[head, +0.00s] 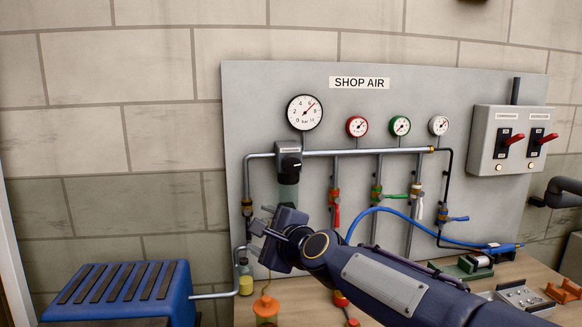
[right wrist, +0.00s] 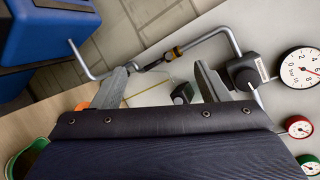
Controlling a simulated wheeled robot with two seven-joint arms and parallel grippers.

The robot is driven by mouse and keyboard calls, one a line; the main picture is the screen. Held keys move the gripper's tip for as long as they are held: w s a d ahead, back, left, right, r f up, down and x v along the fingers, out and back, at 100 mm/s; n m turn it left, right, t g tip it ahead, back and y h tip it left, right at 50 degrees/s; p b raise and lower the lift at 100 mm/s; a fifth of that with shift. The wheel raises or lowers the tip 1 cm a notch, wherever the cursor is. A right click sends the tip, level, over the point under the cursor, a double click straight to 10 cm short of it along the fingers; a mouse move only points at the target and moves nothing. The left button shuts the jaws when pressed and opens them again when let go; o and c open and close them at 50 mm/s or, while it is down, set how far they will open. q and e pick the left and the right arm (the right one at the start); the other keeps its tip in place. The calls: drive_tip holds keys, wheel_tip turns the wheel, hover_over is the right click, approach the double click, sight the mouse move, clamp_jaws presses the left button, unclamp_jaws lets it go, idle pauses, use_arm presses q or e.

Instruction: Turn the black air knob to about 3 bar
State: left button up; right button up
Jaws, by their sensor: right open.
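The black air knob (head: 291,163) sits on the front of the dark regulator (head: 288,146), under the large white bar gauge (head: 304,112). The gauge needle points to the upper right, roughly between 6 and 8. My right gripper (head: 264,228) is open, below and slightly left of the knob, apart from it. In the right wrist view its two fingers (right wrist: 164,72) are spread with nothing gripped. There the regulator (right wrist: 243,70) lies beyond the right-hand finger, partly hidden, and the gauge (right wrist: 302,68) is at the right edge. My left gripper is not in view.
Pipes, red, green and white valve handles and small gauges (head: 357,127) fill the grey panel (head: 245,90). A blue hose (head: 400,214) loops beside my right arm. An orange-topped jar (head: 266,306) stands on the bench.

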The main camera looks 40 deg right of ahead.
drive_tip(key=w+d+r+m+h+p, duration=0.1)
drive_tip(key=w+d+r+m+h, duration=0.4)
drive_tip(key=d+m, duration=0.4)
drive_tip(key=m+h, duration=0.3)
drive_tip(key=m, duration=0.3)
approach(293, 167)
drive_tip(key=p+x, duration=0.3)
drive_tip(key=x, duration=0.4)
drive_tip(key=shift+r, duration=0.15)
drive_tip(key=shift+p+x, duration=0.3)
drive_tip(key=shift+x, duration=0.45)
drive_tip(key=c, duration=1)
